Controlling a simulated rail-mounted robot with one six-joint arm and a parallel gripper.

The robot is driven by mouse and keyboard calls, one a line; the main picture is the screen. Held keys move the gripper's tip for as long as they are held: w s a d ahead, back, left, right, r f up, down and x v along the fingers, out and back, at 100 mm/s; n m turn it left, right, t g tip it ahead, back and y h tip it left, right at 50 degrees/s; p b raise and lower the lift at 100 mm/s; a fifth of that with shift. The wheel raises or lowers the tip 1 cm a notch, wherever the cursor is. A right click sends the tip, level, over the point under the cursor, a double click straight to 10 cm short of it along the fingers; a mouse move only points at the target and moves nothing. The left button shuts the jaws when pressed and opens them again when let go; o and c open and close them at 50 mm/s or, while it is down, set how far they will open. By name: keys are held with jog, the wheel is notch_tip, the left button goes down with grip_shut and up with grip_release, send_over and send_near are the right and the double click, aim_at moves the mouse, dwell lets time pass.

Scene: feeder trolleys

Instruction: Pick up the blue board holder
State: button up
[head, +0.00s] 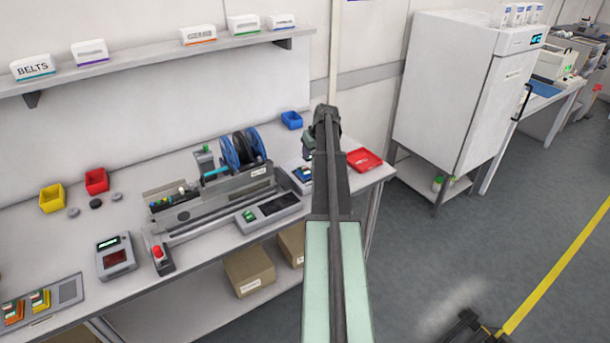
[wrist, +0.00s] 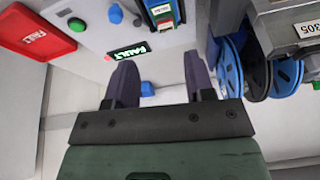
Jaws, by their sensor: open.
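The blue board holder (head: 303,174) sits on a small grey station on the bench, just left of my arm and below my gripper in the head view. In the wrist view the holder (wrist: 163,14) shows at the top edge, cut off by the frame, with a board in it. My gripper (wrist: 160,78) is open, with nothing between its two fingers. The holder lies beyond the fingertips, apart from them. In the head view my gripper (head: 309,146) is partly hidden behind my arm.
A red tray (head: 364,160) marked FAULT (wrist: 32,28) lies beside the station (wrist: 135,40), whose display also reads FAULT. Blue reels (head: 240,150) on a feeder machine stand close to the left. A blue bin (head: 291,120) is at the back. Orange and yellow holders (head: 40,299) sit at far left.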

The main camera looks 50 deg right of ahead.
aim_at(304, 167)
jog(key=shift+n, duration=0.6)
jog(key=b+x, duration=0.5)
jog(key=shift+w+a+f, duration=0.15)
jog(key=shift+w+f, duration=0.05)
jog(key=shift+w, duration=0.3)
jog(key=shift+w+f+b, duration=0.1)
jog(key=shift+f+b, duration=0.05)
jog(key=shift+b, duration=0.15)
jog(key=b+x, duration=0.4)
jog(key=x, duration=0.1)
jog(key=shift+b, duration=0.4)
jog(key=shift+w, duration=0.1)
jog(key=shift+c, duration=0.3)
jog(key=c, duration=0.7)
jog(key=shift+o, duration=0.2)
jog(key=shift+r+p, duration=0.25)
jog(key=shift+p, duration=0.05)
